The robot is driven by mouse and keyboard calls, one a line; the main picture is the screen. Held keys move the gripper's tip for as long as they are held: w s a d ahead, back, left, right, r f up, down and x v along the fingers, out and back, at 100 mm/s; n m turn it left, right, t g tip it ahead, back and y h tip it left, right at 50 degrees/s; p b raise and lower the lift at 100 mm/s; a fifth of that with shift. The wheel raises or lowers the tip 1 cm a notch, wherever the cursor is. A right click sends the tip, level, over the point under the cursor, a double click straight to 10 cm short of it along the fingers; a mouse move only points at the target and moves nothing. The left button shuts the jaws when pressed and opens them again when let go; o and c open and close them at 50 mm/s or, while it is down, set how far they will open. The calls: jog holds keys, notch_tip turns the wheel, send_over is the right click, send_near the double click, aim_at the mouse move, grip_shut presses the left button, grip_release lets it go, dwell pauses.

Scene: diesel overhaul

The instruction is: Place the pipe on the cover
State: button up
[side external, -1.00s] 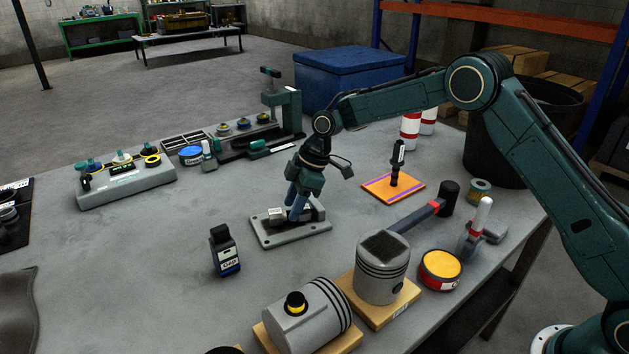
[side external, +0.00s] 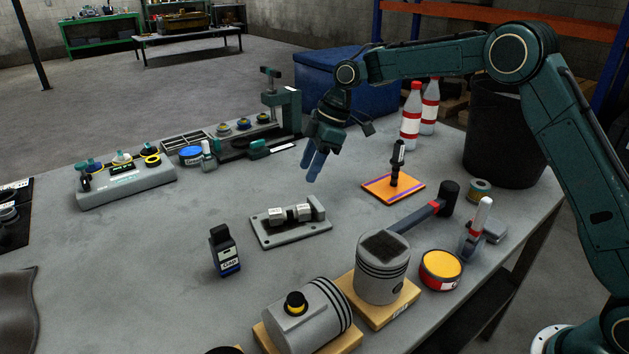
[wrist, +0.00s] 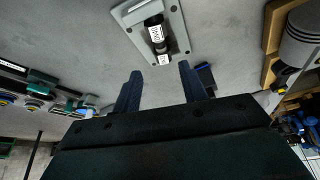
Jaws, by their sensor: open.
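A short dark cylindrical piece with white labels (side external: 290,213) lies on a flat grey plate (side external: 268,238) with a raised block at one end. It may be the pipe and the plate the cover; I cannot tell for sure. In the wrist view the piece (wrist: 155,32) lies lengthwise on the plate (wrist: 181,28), beyond my fingertips. My gripper (side external: 312,170) is above the table, up and to the right of the plate in the side view, apart from it. Its two blue fingers stand apart with nothing between them in the wrist view (wrist: 160,72).
A dark bottle (side external: 224,250) stands left of the plate. Two pistons (side external: 382,270) (side external: 308,318) on wooden blocks are in front. An orange plate (side external: 375,190) bears an upright black tool (side external: 396,163). A green stand (side external: 287,110) is behind. The table's left middle is clear.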

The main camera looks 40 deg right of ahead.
dwell(0.4)
jog(key=s+d+r+m+t+h, duration=0.1)
jog(key=s+d+r+m, duration=0.15)
jog(key=s+r, duration=0.55)
jog(key=s+d+r+m+t+h, duration=0.1)
jog(key=s+r+m, duration=0.4)
jog(key=s, duration=0.5)
jog(key=s+d+f+m+t+h, duration=0.1)
jog(key=s+d+m, duration=0.1)
jog(key=s, duration=0.9)
jog(key=s+d+f+m+t+h, duration=0.1)
jog(key=s+d+f+m, duration=0.1)
jog(key=s, duration=0.9)
jog(key=shift+d+m, duration=0.85)
jog(key=shift+m, duration=0.2)
